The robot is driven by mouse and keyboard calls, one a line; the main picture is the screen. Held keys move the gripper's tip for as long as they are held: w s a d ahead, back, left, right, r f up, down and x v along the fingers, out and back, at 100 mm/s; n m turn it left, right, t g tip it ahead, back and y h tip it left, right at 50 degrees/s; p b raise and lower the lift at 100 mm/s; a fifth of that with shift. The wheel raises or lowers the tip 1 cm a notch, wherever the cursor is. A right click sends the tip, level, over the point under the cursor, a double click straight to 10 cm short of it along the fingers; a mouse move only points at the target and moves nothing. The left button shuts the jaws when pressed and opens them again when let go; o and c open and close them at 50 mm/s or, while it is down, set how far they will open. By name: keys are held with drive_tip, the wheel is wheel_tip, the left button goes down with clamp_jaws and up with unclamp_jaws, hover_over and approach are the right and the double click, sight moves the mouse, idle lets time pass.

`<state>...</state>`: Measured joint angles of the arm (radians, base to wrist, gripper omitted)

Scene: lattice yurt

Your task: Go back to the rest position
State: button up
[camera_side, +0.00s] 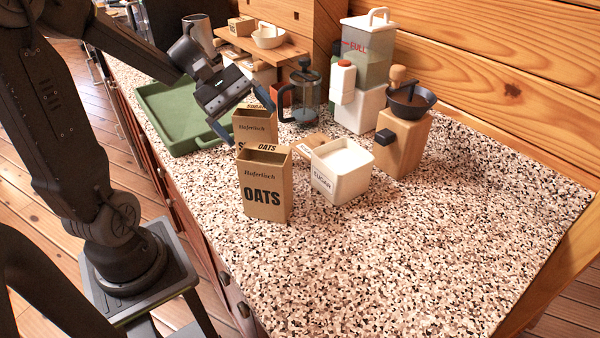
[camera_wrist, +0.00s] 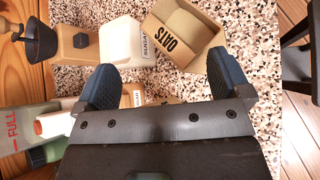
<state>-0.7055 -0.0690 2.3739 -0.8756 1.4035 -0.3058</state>
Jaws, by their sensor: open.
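My gripper (camera_side: 241,113) is open and empty, held above the counter behind the OATS box, in front of a second box as seen from the side. In the wrist view its two blue fingertips (camera_wrist: 163,80) stand wide apart with nothing between them. The brown OATS box (camera_side: 266,190) stands upright on the speckled counter; it also shows, open at the top, in the wrist view (camera_wrist: 184,32). The second brown box (camera_side: 257,127) is partly hidden behind the OATS box. The white SUGAR canister (camera_side: 341,172) stands right of the OATS box.
A wooden grinder (camera_side: 402,142) with a dark bowl, a dispenser marked FULL (camera_side: 365,70) and a French press (camera_side: 303,92) stand along the back. A green tray (camera_side: 160,110) lies at the left. A low wooden shelf (camera_side: 262,52) is behind my gripper. The front right counter (camera_side: 420,255) is clear.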

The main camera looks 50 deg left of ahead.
drive_tip(key=s+d+m+y, duration=0.1)
drive_tip(key=m, duration=0.1)
drive_tip(key=s+d+m+g+y, duration=0.1)
drive_tip(key=m+y, duration=0.1)
drive_tip(key=d+m+y, duration=0.1)
drive_tip(key=d+m, duration=0.1)
drive_tip(key=shift+s+d+g+y, duration=0.1)
drive_tip(key=shift+s+g+y, duration=0.2)
drive_tip(key=shift+s+y, duration=0.1)
drive_tip(key=s+d+r+m+t+y, duration=0.1)
drive_tip(key=s+d+m+t+y, duration=0.2)
drive_tip(key=m, duration=0.7)
drive_tip(key=s+y, duration=0.2)
drive_tip(key=shift+s+d+r+t+y, duration=0.15)
drive_tip(key=shift+d+r+t+y, duration=0.15)
drive_tip(key=shift+d, duration=0.05)
